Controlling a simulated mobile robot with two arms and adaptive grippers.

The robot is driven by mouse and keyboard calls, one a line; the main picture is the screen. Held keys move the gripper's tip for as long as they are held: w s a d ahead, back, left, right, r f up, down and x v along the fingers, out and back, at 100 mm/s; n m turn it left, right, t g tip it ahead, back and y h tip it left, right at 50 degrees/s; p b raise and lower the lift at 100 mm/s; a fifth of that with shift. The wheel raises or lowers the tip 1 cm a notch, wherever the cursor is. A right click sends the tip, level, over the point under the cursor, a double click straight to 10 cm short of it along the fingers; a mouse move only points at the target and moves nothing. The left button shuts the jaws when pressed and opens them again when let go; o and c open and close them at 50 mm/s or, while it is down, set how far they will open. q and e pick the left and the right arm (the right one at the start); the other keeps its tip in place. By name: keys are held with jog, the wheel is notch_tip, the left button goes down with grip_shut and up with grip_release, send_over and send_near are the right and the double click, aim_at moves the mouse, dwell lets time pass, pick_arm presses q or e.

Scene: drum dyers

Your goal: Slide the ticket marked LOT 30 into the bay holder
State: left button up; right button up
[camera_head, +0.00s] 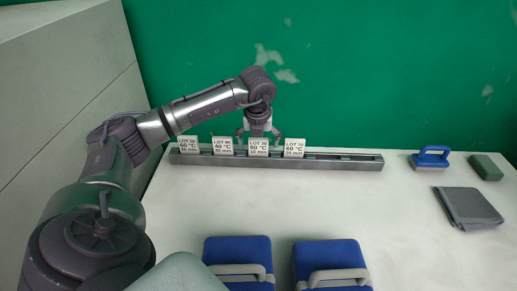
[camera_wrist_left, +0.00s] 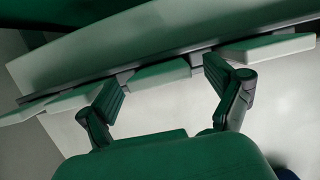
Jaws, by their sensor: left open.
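Several white tickets stand upright in a long grey rail (camera_head: 340,163) on the pale table. The third from the left (camera_head: 258,149) seems to read LOT 30, though the print is small. My left gripper (camera_head: 259,138) is just above and behind that ticket, fingers pointing down. In the left wrist view my left gripper (camera_wrist_left: 160,85) is open, its fingers spread on either side of a ticket edge (camera_wrist_left: 158,74), with no visible grip on it. I cannot pick out a separate bay holder. My right gripper is not in view.
Other tickets stand close by on the left (camera_head: 222,147) and right (camera_head: 294,149). A blue-handled tool (camera_head: 432,158), a green block (camera_head: 486,167) and a folded grey cloth (camera_head: 468,208) lie at right. Two blue objects with grey handles (camera_head: 238,255) (camera_head: 330,258) are in front. The rail's right part is empty.

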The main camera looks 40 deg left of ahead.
pick_arm(q)
jog(key=c, duration=1.2)
jog(key=shift+c, duration=0.2)
